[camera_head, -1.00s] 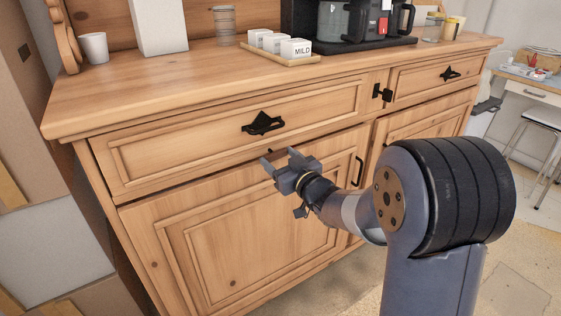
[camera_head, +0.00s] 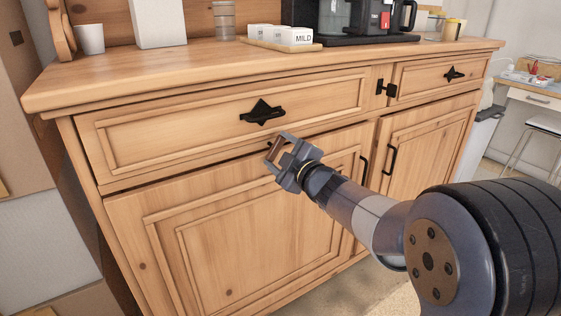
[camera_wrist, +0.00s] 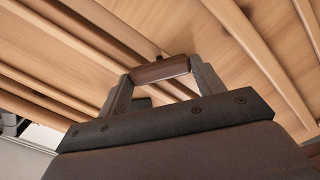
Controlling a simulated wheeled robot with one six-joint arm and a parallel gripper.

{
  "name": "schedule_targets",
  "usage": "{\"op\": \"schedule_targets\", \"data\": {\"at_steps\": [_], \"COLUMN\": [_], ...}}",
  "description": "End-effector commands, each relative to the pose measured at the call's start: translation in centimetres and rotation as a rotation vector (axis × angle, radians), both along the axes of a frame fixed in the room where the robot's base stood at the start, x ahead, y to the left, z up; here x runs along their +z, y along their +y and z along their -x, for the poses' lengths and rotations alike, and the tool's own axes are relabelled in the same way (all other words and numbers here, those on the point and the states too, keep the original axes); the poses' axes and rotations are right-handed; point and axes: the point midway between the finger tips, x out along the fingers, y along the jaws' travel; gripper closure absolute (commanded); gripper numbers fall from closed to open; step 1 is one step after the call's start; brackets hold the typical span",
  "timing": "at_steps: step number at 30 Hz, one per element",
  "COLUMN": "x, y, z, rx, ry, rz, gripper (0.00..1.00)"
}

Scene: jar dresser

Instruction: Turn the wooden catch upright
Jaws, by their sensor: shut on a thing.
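The wooden catch (camera_wrist: 160,70) is a short dark brown bar in the wrist view. It spans the gap between the two fingertips of my gripper (camera_wrist: 161,73), with one end at each finger. In the head view the catch (camera_head: 273,150) is a small brown piece between the fingers of my gripper (camera_head: 278,149), just below the left drawer and at the top of the lower left door (camera_head: 240,235). There it looks tilted, running from upper right to lower left. My gripper is shut on it. The fingers partly hide its ends.
The left drawer has a black handle (camera_head: 263,112) just above my gripper. A black latch (camera_head: 386,89) and a door handle (camera_head: 391,160) sit further right. The top carries a coffee machine (camera_head: 350,20), small white boxes (camera_head: 296,36) and cups.

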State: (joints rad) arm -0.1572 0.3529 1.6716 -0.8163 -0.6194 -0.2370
Motion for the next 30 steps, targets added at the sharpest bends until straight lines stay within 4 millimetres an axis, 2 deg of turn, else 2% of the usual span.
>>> {"op": "schedule_targets", "data": {"at_steps": [1, 15, 30], "x": [-0.46, -0.45, -0.33], "y": [0.01, 0.04, 0.05], "z": [0.03, 0.05, 0.05], "rx": [0.000, 0.000, 0.001], "ry": [-0.025, -0.247, -0.348], "rz": [0.036, 0.369, 0.521], "gripper": [0.59, 0.59, 0.59]}}
